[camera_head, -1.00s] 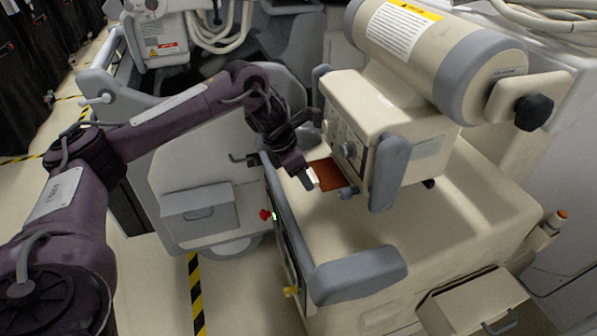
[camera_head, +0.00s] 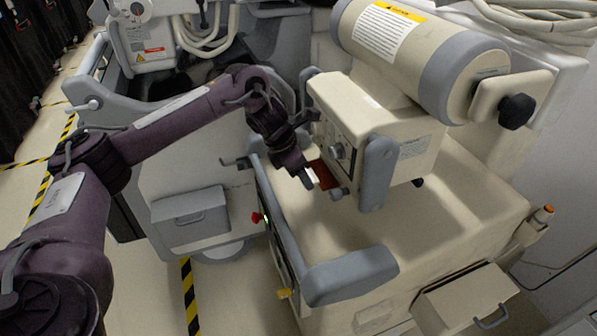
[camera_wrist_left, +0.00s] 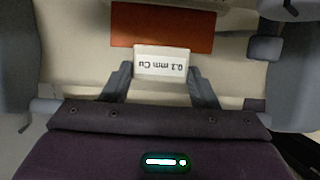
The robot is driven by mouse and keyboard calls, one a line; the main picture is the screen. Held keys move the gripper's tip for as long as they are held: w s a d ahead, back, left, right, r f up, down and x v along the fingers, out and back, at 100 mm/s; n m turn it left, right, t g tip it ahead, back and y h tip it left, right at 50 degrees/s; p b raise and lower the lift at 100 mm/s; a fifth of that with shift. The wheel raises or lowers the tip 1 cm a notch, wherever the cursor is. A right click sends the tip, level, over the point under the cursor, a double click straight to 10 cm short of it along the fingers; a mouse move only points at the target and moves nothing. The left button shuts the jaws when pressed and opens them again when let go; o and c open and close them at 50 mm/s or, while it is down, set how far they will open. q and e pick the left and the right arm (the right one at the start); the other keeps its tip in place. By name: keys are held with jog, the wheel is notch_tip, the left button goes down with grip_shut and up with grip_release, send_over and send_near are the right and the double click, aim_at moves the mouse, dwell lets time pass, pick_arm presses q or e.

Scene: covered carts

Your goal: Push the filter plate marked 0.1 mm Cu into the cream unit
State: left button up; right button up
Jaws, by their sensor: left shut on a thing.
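The filter plate (camera_head: 325,176) is a copper-red sheet with a white end tab. In the left wrist view the plate (camera_wrist_left: 163,27) shows flat, and its tab (camera_wrist_left: 162,62) reads "0.1 mm Cu", upside down. My left gripper (camera_head: 309,178) is shut on the tab; its two fingers (camera_wrist_left: 161,82) stand at either side of it. The cream unit (camera_head: 378,125) is a box with knobs under a large cylinder. The plate's far part lies at the underside of the unit, and how deep it sits is hidden. My right gripper is not in view.
A grey handle (camera_head: 352,277) and a cart top (camera_head: 440,215) lie below the unit. A grey lever (camera_head: 376,174) hangs at the unit's front corner. Another grey cart (camera_head: 190,190) stands at the left.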

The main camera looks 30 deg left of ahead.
pick_arm(q)
jog(key=shift+w+d, duration=0.45)
jog(key=shift+w, duration=0.05)
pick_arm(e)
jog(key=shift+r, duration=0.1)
pick_arm(q)
jog(key=o, duration=1.2)
jog(key=p+v, duration=0.1)
jog(key=v, duration=0.6)
jog(key=shift+s+a+r, duration=0.1)
jog(key=shift+r, duration=0.3)
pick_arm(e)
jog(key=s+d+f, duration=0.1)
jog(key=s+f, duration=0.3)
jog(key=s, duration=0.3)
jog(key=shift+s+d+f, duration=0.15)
pick_arm(q)
jog(key=shift+c, duration=0.6)
